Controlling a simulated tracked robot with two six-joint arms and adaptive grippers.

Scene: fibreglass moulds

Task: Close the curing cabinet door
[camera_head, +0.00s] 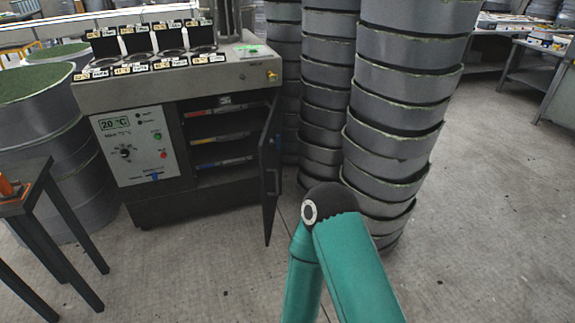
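The curing cabinet (187,207) stands at left centre, with a pale control panel on its front. Its dark door (269,190) is open. It hangs at the right side of the opening and swings out towards me, seen nearly edge-on. A handle shows on the door's face. Inside the opening are shelves with red, blue and yellow strips. A teal arm link of mine rises from the bottom centre, to the right of the door. Neither gripper is in view.
Tall stacks of grey round moulds (395,110) stand right of the cabinet, close behind the door. Labelled black holders (137,40) sit on the cabinet top. A dark table (38,190) stands at left. The floor (180,265) before the cabinet and at far right is clear.

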